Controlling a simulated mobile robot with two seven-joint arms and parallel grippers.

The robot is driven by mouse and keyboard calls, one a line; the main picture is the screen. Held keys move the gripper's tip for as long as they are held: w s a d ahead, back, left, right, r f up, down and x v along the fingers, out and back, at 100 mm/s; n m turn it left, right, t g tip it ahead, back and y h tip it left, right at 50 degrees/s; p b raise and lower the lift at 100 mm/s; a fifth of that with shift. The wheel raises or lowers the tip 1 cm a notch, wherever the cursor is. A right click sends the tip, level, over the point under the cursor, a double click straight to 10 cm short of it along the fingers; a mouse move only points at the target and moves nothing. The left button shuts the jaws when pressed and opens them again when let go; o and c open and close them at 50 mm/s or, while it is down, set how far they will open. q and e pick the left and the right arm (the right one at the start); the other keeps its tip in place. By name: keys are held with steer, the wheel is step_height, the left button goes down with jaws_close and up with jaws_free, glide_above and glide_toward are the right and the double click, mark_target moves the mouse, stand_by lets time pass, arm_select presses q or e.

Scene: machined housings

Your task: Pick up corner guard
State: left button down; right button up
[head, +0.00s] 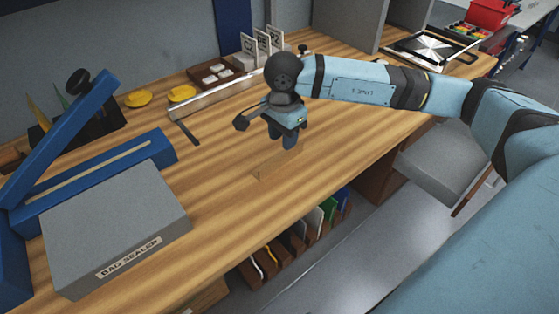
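My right gripper (284,141) comes in from the right and points down over the middle of the wooden table. Its dark fingertips are small and partly covered by the gripper body, so I cannot tell how far apart they are. A small tan piece (275,168), likely the corner guard, lies on the table just below and in front of the gripper. Its colour blends with the wood and its outline is faint. The fingertips appear above it, but I cannot tell if they touch it. My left gripper is not in view.
A grey bag sealer (115,228) with a raised blue arm (62,138) stands at the left. Yellow round items (139,98), a small tray (216,75) and white cards (262,42) stand along the back. The table (215,235) is clear in front of the gripper.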

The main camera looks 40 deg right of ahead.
mark_target(283, 155)
step_height(283, 155, down, 6)
steer(key=shift+s+f, duration=0.1)
steer(key=shift+f, duration=0.15)
jaws_close()
